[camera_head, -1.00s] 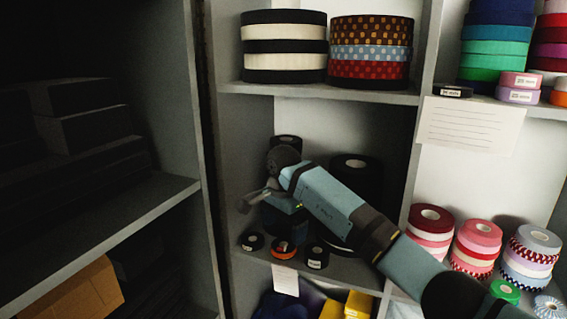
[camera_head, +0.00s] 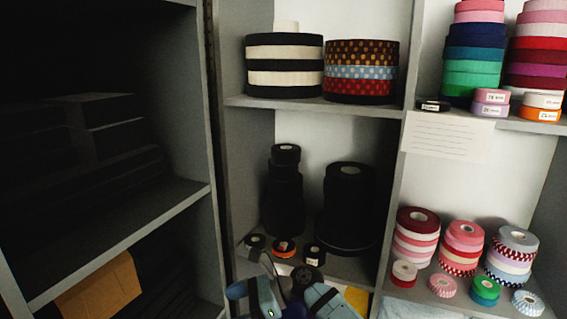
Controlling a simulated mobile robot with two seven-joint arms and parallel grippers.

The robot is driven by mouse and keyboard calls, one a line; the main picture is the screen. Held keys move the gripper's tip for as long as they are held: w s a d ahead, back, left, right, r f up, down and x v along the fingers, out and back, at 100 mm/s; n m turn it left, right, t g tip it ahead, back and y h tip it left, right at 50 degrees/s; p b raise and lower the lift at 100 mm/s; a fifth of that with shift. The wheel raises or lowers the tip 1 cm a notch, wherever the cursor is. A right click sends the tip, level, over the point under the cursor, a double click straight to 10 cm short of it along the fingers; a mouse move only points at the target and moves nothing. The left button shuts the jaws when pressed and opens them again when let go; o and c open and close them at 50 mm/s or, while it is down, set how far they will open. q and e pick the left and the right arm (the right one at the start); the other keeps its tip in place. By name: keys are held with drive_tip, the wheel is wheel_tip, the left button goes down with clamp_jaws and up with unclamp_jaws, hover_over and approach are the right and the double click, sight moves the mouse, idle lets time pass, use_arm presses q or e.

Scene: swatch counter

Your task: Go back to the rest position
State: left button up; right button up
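Blue and dark parts of my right arm show at the bottom middle, in front of the lower shelf. A thin grey piece there looks like part of my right gripper (camera_head: 268,268); its fingers are mostly cut off or hidden, so I cannot tell if it is open or shut. I see nothing held in it. My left gripper is not in view. Behind the arm, black ribbon rolls stand in stacks (camera_head: 285,190) and (camera_head: 347,205) on the middle shelf, with small rolls (camera_head: 284,247) at its front edge.
Striped and dotted ribbon rolls (camera_head: 284,65) stand on the upper shelf. Coloured rolls (camera_head: 472,50) and pink, red and blue rolls (camera_head: 463,245) fill the right-hand compartments. A paper label (camera_head: 445,137) hangs there. A dark shelf (camera_head: 130,242) and a cardboard box (camera_head: 100,292) are at left.

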drive_tip(key=s+d+f+m+t+h+p, duration=0.1)
drive_tip(key=s+d+f+m+t, duration=0.1)
drive_tip(key=d+m+t, duration=0.65)
drive_tip(key=s+d+f+m+t+p, duration=0.1)
drive_tip(key=s+d+f+m+t, duration=0.3)
drive_tip(key=m, duration=1)
drive_tip(key=s+d+r+m+t+h+p, duration=0.1)
drive_tip(key=d+m+t, duration=0.2)
drive_tip(key=m+t, duration=0.6)
drive_tip(key=s+d+f+m+g+h+p, duration=0.1)
drive_tip(key=s+d+f+m+g+h, duration=0.3)
drive_tip(key=s+d+f+m, duration=0.3)
drive_tip(key=s+d+f+m+g+h+p, duration=0.1)
drive_tip(key=s+d+f+m+g+h, duration=0.2)
drive_tip(key=s+m, duration=0.9)
drive_tip(key=d+f+m+h, duration=0.1)
drive_tip(key=d+f+h, duration=0.1)
drive_tip(key=d+f, duration=0.2)
drive_tip(key=shift+s+d+g, duration=0.2)
drive_tip(key=shift+d+g, duration=0.05)
drive_tip(key=shift+g, duration=0.1)
drive_tip(key=shift+m, duration=0.25)
